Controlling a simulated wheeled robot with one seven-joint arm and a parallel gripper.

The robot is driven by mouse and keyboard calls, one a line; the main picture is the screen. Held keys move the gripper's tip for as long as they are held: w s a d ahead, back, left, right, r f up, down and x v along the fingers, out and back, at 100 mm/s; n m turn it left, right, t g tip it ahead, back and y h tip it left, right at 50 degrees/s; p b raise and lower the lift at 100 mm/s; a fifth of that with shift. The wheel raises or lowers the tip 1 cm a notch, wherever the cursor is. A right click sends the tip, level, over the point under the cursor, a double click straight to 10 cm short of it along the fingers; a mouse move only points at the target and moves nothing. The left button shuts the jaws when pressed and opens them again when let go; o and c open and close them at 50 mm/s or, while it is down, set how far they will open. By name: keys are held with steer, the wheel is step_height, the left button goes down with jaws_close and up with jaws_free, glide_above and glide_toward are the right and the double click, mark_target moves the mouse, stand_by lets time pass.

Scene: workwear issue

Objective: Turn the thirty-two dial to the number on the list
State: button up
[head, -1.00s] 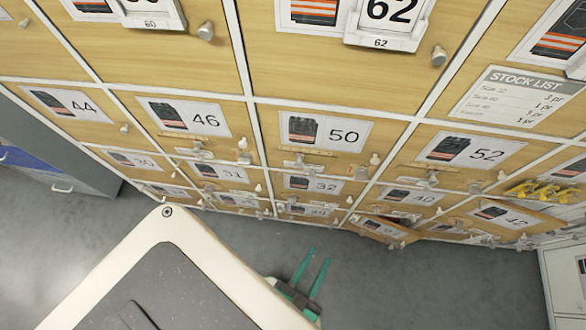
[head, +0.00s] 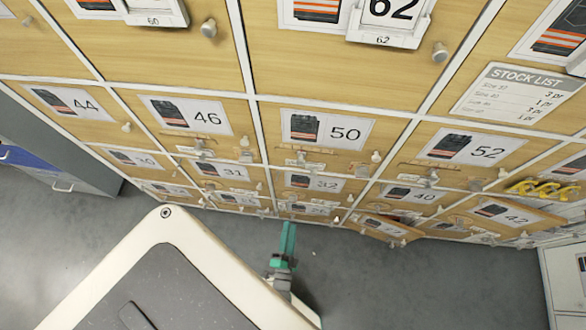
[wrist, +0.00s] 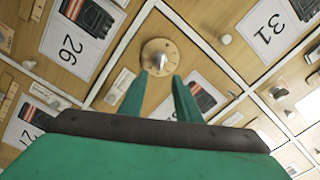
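The locker labelled 32 (head: 313,183) is in the lower middle of the wall in the head view; its fittings are too small to read there. In the wrist view a round tan dial (wrist: 152,49) with a grey knob (wrist: 158,62) lies just beyond my fingertips. I cannot tell which locker it belongs to. My gripper (head: 288,226) points at the lower doors; in the wrist view its green fingers (wrist: 160,78) are apart with nothing between them. The stock list (head: 517,95) hangs at the upper right, its sizes hard to read.
Labels 26 (wrist: 73,43) and 31 (wrist: 266,28) flank the dial, with small knobs nearby. A lower door (head: 386,228) stands ajar at the right. Yellow items (head: 541,189) are at the far right. A grey-blue cabinet (head: 58,179) stands left; the grey floor is clear.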

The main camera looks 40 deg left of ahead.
mark_target(293, 199)
steer(key=x, duration=1)
steer(key=shift+w+a, duration=0.3)
jaws_close()
